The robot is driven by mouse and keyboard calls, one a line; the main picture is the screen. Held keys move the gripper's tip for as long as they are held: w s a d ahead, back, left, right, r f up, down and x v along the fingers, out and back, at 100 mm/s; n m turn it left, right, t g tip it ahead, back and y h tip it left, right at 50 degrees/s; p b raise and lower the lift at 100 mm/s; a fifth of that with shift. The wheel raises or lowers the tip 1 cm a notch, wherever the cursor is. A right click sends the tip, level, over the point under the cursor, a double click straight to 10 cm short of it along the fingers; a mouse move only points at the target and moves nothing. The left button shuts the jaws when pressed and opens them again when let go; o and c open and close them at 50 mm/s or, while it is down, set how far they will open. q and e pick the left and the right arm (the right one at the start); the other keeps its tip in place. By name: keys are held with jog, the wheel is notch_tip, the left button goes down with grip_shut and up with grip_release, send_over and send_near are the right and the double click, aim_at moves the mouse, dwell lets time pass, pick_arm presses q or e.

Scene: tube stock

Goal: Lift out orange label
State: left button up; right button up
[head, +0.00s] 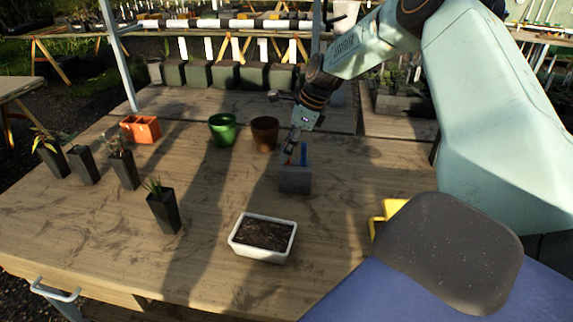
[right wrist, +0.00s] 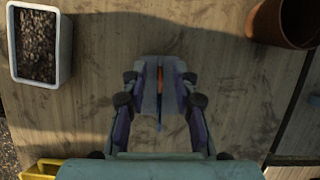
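A small grey block-shaped holder (head: 295,183) stands on the wooden table, right of the brown pot. A blue label (head: 303,153) stands upright in it. The orange label (right wrist: 160,76) shows as a thin strip in the holder's slot in the right wrist view, with the blue label (right wrist: 160,126) below it. My right gripper (head: 291,150) points down just above the holder and partly hides the orange label in the head view. In the right wrist view its fingers (right wrist: 160,82) are apart, one on each side of the orange label. My left gripper is not in view.
A white planter of soil (head: 237,249) stands in front of the holder. Green (head: 223,131) and brown (head: 264,134) pots stand behind left. An orange pot (head: 145,130) and several black plant pots (head: 163,212) are at left. Something yellow (head: 378,226) lies at right.

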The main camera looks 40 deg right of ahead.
jog(key=shift+s, duration=0.15)
jog(key=shift+w+f, duration=0.1)
jog(key=shift+w, duration=0.2)
jog(key=c, duration=0.4)
jog(key=shift+s, duration=0.25)
grip_shut()
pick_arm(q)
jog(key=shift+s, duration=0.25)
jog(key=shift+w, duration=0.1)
pick_arm(e)
jog(key=shift+w, duration=0.15)
notch_tip(320, 180, up, 10)
jog(key=shift+f+p, duration=0.2)
jog(key=shift+p, duration=0.95)
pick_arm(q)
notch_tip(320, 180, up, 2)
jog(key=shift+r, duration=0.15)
pick_arm(e)
jog(key=shift+r, duration=0.25)
